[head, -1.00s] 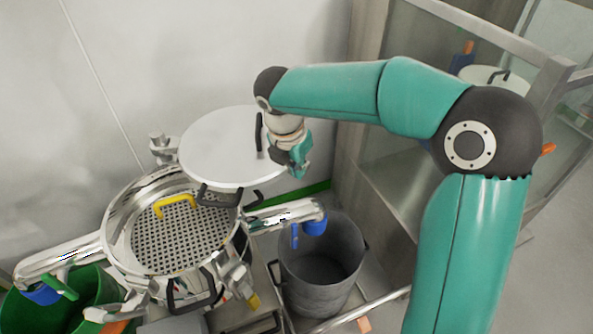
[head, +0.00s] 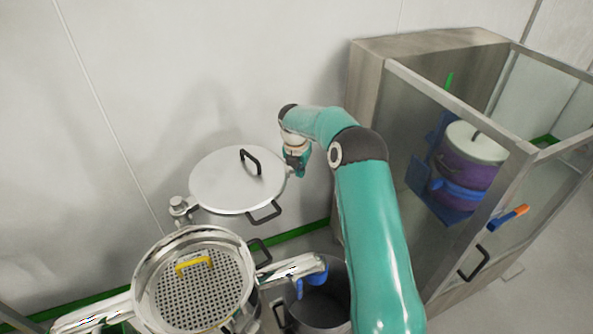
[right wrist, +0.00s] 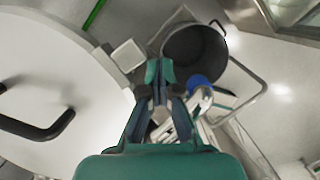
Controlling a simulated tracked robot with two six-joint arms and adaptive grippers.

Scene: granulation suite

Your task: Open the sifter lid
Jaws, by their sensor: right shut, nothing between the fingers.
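The sifter lid (head: 225,185) is a round pale disc with a black handle on top and another at its rim. It stands swung up at the back of the sifter, clear of the opening. The open sifter (head: 146,268) shows a perforated screen (head: 215,290) with a yellow handle (head: 194,264). My right gripper (head: 299,172) is shut and empty just right of the lid's edge; I cannot tell if it touches. In the right wrist view the lid (right wrist: 75,85) fills the left side, beside the gripper (right wrist: 158,72). My left gripper is out of view.
A grey bucket (head: 325,303) stands at the right of the sifter, below a metal outlet with a blue clamp (head: 312,280). A glass-sided cabinet (head: 440,60) at the right holds a purple, white-lidded container (head: 470,165). A wall is close behind the lid.

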